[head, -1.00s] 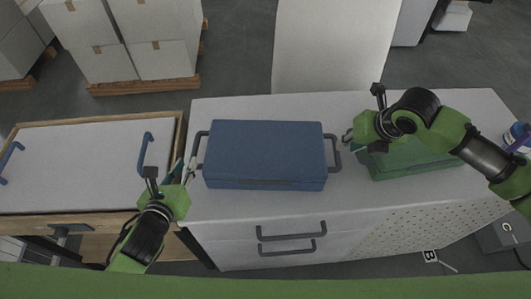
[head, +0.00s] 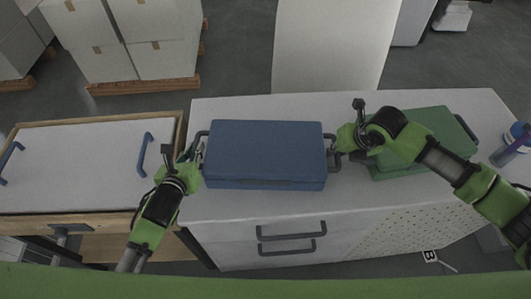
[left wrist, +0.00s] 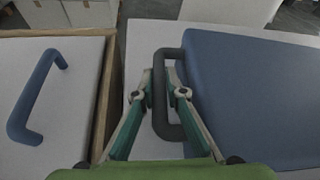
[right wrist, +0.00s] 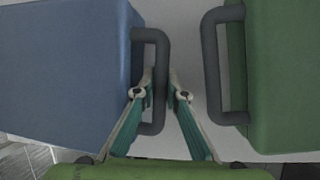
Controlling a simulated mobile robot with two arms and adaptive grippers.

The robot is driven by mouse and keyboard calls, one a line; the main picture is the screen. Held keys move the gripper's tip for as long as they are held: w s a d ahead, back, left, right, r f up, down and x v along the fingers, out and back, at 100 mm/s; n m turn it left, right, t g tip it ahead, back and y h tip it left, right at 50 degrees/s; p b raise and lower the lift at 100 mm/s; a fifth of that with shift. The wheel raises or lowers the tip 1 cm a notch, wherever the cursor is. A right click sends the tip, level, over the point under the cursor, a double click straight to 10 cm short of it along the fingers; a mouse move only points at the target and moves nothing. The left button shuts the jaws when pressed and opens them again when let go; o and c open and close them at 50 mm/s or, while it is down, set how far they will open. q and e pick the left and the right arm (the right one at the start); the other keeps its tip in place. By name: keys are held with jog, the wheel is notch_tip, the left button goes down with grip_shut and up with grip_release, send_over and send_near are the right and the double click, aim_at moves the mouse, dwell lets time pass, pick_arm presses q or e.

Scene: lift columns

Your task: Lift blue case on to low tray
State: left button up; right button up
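The blue case (head: 265,152) lies flat on the white cabinet top, with a dark handle on each short side. My left gripper (left wrist: 162,88) is open at the case's left handle (left wrist: 161,110), its fingers on either side of the bar. My right gripper (right wrist: 161,88) is open at the right handle (right wrist: 160,60), with the bar between or very near its fingertips; contact is unclear. The low tray (head: 75,165) is to the left, a pale surface with a wooden rim and two blue handles, set beside the cabinet.
A green case (head: 440,130) lies on the cabinet's right part, close to my right gripper; its dark handle (right wrist: 211,70) is near. A blue-and-purple item (head: 513,145) stands at the far right. White boxes on pallets (head: 125,40) stand behind. The tray surface is bare.

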pick_arm(q)
grip_shut()
pick_arm(e)
grip_shut()
pick_arm(q)
jog(key=shift+w+r, duration=0.25)
jog(key=shift+r, duration=0.1)
pick_arm(e)
jog(key=shift+w+r, duration=0.25)
jog(key=shift+r, duration=0.05)
pick_arm(q)
jog(key=shift+r+p, duration=0.1)
jog(key=shift+p, duration=0.2)
pick_arm(e)
jog(key=shift+r, duration=0.1)
